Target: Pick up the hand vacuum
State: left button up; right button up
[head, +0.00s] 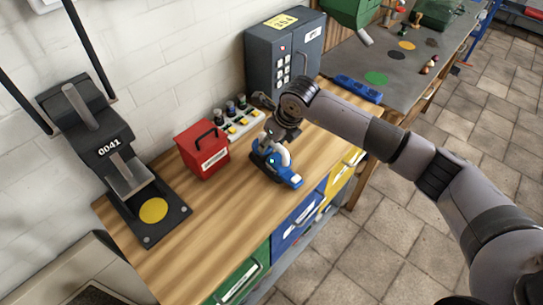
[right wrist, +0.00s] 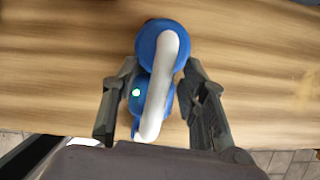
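The hand vacuum (head: 289,177), blue with a white handle, lies on the wooden workbench (head: 200,243) near its front edge. My right gripper (head: 273,139) is directly over it, pointing down, and hides part of it. In the right wrist view the vacuum (right wrist: 158,80) sits between the two fingers of the right gripper (right wrist: 160,70), one on each side. The fingers are apart, close to its sides; I cannot tell whether they touch it. A small green light shows on the body. My left gripper is not in view.
A red box (head: 203,150) with a handle and a tray of buttons (head: 238,124) stand behind the vacuum. A grey safe (head: 285,60) is at the back, a black press-like device (head: 105,150) at left. A blue object (head: 358,89) lies right of the safe. The bench front is mostly clear.

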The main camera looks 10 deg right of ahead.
grip_shut()
dwell(0.4)
dwell(0.5)
jog(key=shift+w+r, duration=0.1)
jog(key=shift+r, duration=0.05)
